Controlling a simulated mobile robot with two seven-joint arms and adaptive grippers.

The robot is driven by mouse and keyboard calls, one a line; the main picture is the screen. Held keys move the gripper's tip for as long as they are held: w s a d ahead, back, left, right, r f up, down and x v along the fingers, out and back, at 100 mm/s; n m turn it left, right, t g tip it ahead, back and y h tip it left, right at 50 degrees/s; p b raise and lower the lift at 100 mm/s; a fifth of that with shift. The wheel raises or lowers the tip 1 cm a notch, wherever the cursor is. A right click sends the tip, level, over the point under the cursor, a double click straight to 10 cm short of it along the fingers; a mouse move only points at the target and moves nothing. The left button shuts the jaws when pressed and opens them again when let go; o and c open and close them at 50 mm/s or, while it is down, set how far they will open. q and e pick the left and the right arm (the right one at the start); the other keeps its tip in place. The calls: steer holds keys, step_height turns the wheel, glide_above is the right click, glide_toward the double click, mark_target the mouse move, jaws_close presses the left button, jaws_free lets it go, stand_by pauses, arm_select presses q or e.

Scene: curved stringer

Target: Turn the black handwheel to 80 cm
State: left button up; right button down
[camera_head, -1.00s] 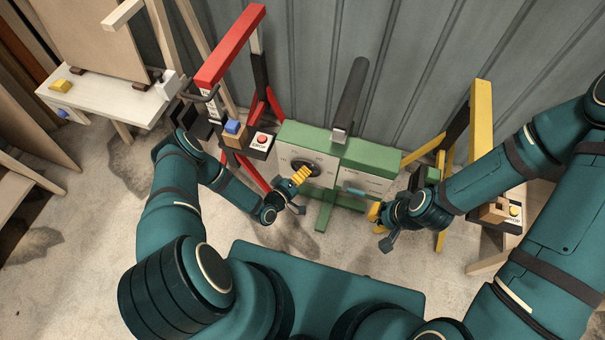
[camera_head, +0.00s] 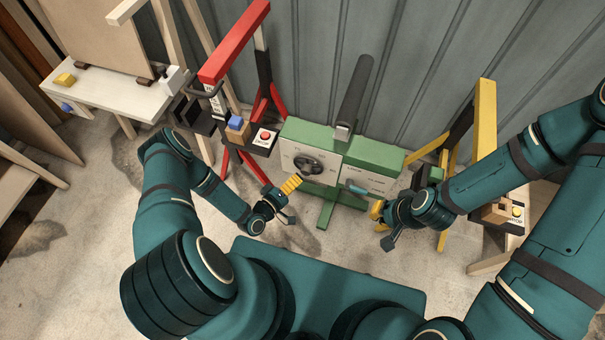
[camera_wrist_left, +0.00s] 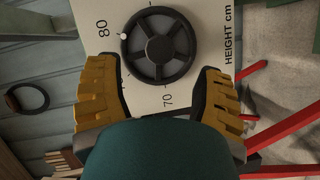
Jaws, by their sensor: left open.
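The black handwheel (camera_head: 308,165) sits on the pale scale plate (camera_head: 330,177) of the green stand (camera_head: 372,153). In the left wrist view the handwheel (camera_wrist_left: 159,45) shows whole, with a white dot on its rim at the left, beside the printed 80. A 70 is printed below the wheel, and HEIGHT cm at the right. My left gripper (camera_head: 290,185) is open and empty, apart from the wheel, in front of and below it. Its yellow fingers stand either side of the wheel in the wrist view. My right gripper (camera_head: 377,211) is by the stand's right side; its jaw gap is hidden.
A teal handle (camera_head: 357,189) sticks out of the stand's right part. A red frame (camera_head: 232,46) with a red stop button (camera_head: 265,137) is at the left, a yellow frame (camera_head: 484,120) at the right. A white table (camera_head: 110,95) stands far left.

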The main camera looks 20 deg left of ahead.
arm_select(q)
steer(key=v, duration=0.6)
stand_by(0.4)
steer(key=w+d+r+m+g, duration=0.4)
steer(key=w+r+m+g, duration=0.1)
steer(key=r+g, duration=0.15)
steer(key=s+d+r+m+g+y, duration=0.2)
steer(key=s+d+r+m+g, duration=0.1)
steer(key=s+d+r+g, duration=0.2)
steer(key=s+r+g, duration=0.2)
steer(key=s+r, duration=0.2)
steer(key=shift+s+d+r+y, duration=0.15)
steer(key=shift+r+y, duration=0.15)
steer(key=shift+r, duration=0.05)
stand_by(0.4)
